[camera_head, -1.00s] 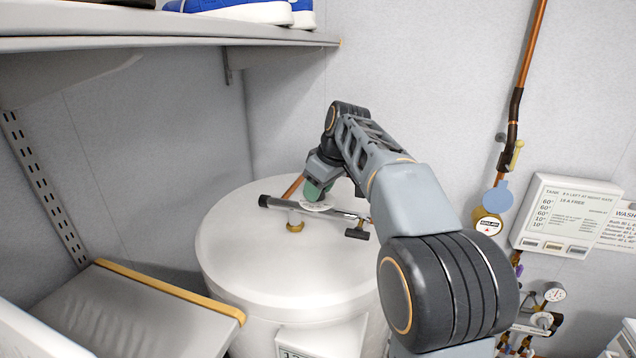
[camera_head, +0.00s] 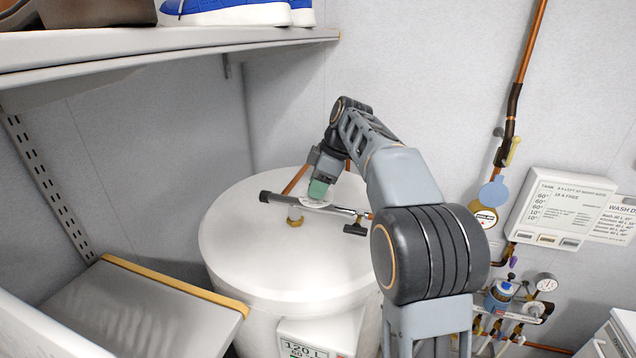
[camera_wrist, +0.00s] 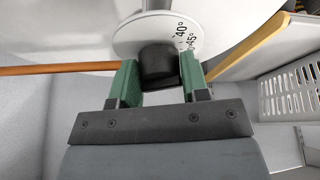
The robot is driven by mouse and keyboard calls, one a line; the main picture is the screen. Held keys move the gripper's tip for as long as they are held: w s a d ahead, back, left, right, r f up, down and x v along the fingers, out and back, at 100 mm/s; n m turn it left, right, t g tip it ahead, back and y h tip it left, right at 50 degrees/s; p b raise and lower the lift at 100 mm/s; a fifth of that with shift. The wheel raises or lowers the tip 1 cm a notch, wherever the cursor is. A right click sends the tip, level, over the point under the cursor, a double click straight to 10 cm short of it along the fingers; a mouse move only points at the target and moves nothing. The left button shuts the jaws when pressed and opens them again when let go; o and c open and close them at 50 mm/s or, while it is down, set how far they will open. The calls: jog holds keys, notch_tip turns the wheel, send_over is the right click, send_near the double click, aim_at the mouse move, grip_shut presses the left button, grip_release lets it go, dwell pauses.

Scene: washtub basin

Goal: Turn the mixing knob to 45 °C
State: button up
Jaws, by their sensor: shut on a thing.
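The mixing knob is a black round grip (camera_wrist: 158,64) on a white dial (camera_wrist: 134,36), shown in the wrist view. The dial's marks 40° and 45° show at its right side; the other marks and any pointer are hidden or out of view. My gripper (camera_wrist: 159,76) is shut on the knob, one green finger on each side. In the head view my gripper (camera_head: 318,189) is at the pipe on top of the white tank, where the dial's pale edge (camera_head: 318,204) shows just below the fingers. The knob itself is hidden there.
The white tank (camera_head: 240,255) stands in the corner. A shelf with shoes (camera_head: 180,45) hangs above left, and a yellow-edged board (camera_head: 140,310) lies below it. At the right are a display panel (camera_head: 560,216), copper pipes and a gauge (camera_head: 546,282).

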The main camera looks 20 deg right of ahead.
dwell(0.4)
jog(key=o, duration=0.9)
jog(key=p+v, duration=0.1)
jog(key=v, duration=1.2)
jog(key=shift+r+p, duration=0.3)
jog(key=shift+r, duration=0.1)
jog(key=shift+s, duration=0.1)
